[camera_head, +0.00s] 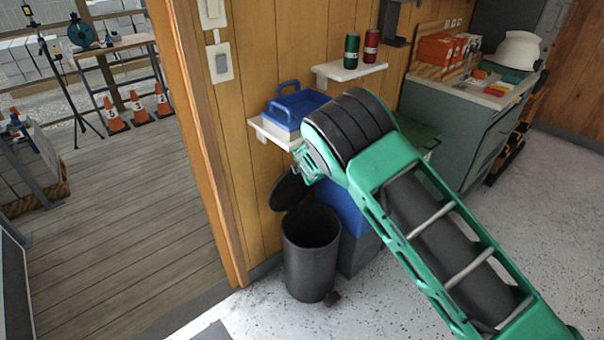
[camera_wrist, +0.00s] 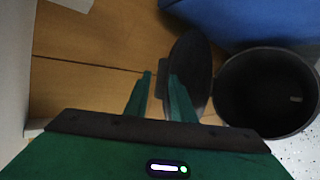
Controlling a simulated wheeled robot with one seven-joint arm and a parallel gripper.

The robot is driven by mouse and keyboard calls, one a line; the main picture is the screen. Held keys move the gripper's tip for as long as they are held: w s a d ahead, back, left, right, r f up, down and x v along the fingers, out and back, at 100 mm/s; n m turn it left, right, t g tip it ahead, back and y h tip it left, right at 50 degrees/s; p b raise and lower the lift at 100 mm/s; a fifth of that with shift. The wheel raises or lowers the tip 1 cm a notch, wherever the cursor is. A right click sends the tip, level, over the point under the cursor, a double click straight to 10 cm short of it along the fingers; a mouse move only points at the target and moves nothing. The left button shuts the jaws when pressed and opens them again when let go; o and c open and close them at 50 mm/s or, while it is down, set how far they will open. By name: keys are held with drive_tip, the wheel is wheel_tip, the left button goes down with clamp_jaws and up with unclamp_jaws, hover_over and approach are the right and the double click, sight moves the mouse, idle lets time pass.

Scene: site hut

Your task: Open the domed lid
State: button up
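A black round bin (camera_head: 311,262) stands on the floor by the wooden wall, its mouth uncovered. Its dark domed lid (camera_head: 288,189) is tipped up on the wall side, standing steeply at the rim. In the wrist view the lid (camera_wrist: 190,65) shows beside the open bin (camera_wrist: 265,90). My gripper (camera_head: 298,177) is by the lid, above the bin's rim. In the wrist view its green fingers (camera_wrist: 160,75) are apart, with a gap between the tips. The right finger overlaps the lid's left edge; I cannot tell whether they touch.
A blue bin (camera_head: 345,205) stands right behind the black bin. A wall shelf (camera_head: 270,133) with a blue tray (camera_head: 297,105) is just above my gripper. A doorway post is to the left. A green-grey cabinet (camera_head: 450,120) stands right; the speckled floor in front is clear.

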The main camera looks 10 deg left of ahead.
drive_tip(key=s+d, duration=0.5)
drive_tip(key=s, duration=0.6)
drive_tip(key=shift+s+r, duration=0.2)
drive_tip(key=shift+c, duration=0.6)
